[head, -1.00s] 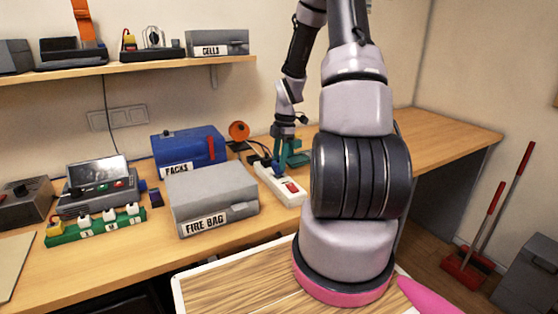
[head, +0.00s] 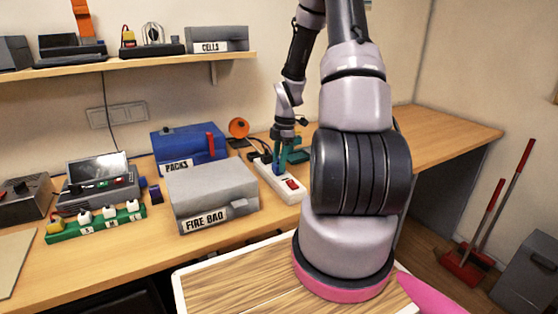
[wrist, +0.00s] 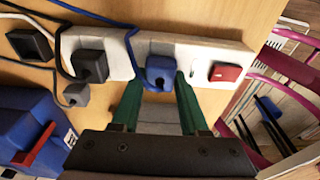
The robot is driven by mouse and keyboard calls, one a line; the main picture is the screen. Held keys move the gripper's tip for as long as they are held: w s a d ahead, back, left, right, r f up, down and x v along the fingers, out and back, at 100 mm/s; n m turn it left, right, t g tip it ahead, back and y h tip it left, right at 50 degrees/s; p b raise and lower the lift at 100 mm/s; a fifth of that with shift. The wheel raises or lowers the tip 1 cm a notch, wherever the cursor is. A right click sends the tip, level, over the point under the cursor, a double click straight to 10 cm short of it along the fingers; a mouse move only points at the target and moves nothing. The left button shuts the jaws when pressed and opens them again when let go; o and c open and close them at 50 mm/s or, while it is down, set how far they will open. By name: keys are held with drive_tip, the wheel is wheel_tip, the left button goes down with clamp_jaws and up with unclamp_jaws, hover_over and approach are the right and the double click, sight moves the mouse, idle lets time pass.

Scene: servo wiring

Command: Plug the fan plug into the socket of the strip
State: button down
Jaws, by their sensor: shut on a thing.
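The fan plug, which I take to be the blue plug (wrist: 160,74) with a blue cord, is held between the green fingers of my gripper (wrist: 158,86). In the wrist view it is over the white power strip (wrist: 202,54), between a black plug and the red switch. Whether its pins are fully in the socket is hidden. In the head view my gripper (head: 285,160) is low over the strip (head: 296,196). The orange fan (head: 238,128) stands behind, near the wall.
A black plug (wrist: 90,66) occupies the strip's left part. A black adapter (wrist: 30,44) and a small grey plug (wrist: 76,95) lie near it among loose cords. The blue PACKS box (head: 188,146) and grey FIRE BAG box (head: 212,190) stand left. The bench right of the strip looks clear.

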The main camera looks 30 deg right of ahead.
drive_tip(key=shift+f, duration=0.25)
drive_tip(key=shift+c, duration=1.7)
unclamp_jaws()
wheel_tip(320, 180, up, 11)
drive_tip(key=d, duration=0.1)
drive_tip(key=shift+d+f, duration=0.15)
drive_tip(key=shift+d, duration=0.15)
